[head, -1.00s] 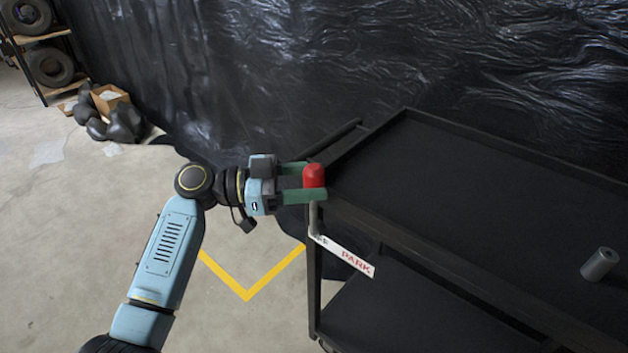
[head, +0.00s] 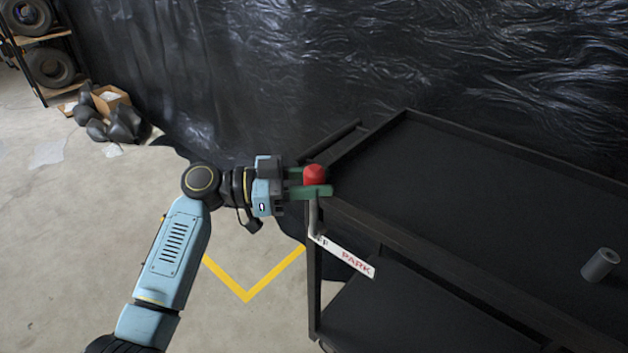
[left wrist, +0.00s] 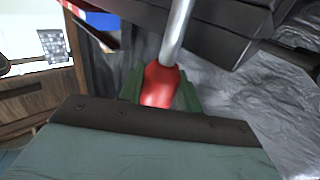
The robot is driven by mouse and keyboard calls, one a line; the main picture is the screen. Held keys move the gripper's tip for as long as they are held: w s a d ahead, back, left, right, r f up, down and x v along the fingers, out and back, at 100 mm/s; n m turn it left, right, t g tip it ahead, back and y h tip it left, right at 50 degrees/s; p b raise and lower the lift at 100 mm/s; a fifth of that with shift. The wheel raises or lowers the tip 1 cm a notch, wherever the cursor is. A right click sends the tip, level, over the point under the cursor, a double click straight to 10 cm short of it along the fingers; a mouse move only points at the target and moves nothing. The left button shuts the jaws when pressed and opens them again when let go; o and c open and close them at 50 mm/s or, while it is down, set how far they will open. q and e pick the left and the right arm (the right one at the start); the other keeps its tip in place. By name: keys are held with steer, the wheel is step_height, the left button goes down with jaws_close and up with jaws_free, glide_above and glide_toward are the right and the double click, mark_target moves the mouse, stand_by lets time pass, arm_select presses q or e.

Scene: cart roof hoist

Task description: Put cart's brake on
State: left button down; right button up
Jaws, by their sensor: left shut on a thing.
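A black cart (head: 470,180) with an upper tray and a lower shelf stands at the right of the head view. A brake lever with a red knob (head: 314,175) on a grey rod (head: 313,215) is at its left end. A white label plate (head: 345,257) below it reads PARK at its right end, with partly hidden lettering at its left end. My left gripper (head: 318,180) is shut on the red knob, with green fingers on both sides of it. The left wrist view shows the knob (left wrist: 161,85) between the fingers and the metal rod (left wrist: 178,30) leading away. My right gripper is not in view.
Black plastic sheeting (head: 250,70) hangs behind the cart. Yellow floor tape (head: 247,290) lies left of the cart. Tyres (head: 50,65) on a shelf and dark bags (head: 120,122) are far left.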

arm_select(q)
steer(key=shift+s+d, duration=0.2)
steer(key=s+d+m+y, duration=0.1)
steer(key=d, duration=0.1)
steer(key=s+d+f+m+y, duration=0.1)
steer(key=m+y, duration=0.1)
steer(key=shift+s+d, duration=0.4)
steer(key=shift+s+d+f+y, duration=0.35)
steer(key=shift+d+y, duration=0.1)
steer(key=shift+y, duration=0.15)
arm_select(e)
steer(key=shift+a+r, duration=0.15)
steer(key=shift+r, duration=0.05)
arm_select(q)
steer(key=c, duration=1)
jaws_free()
steer(key=shift+a+r, duration=0.1)
steer(key=shift+a, duration=0.1)
steer(key=p+v, duration=0.1)
steer(key=v, duration=1.2)
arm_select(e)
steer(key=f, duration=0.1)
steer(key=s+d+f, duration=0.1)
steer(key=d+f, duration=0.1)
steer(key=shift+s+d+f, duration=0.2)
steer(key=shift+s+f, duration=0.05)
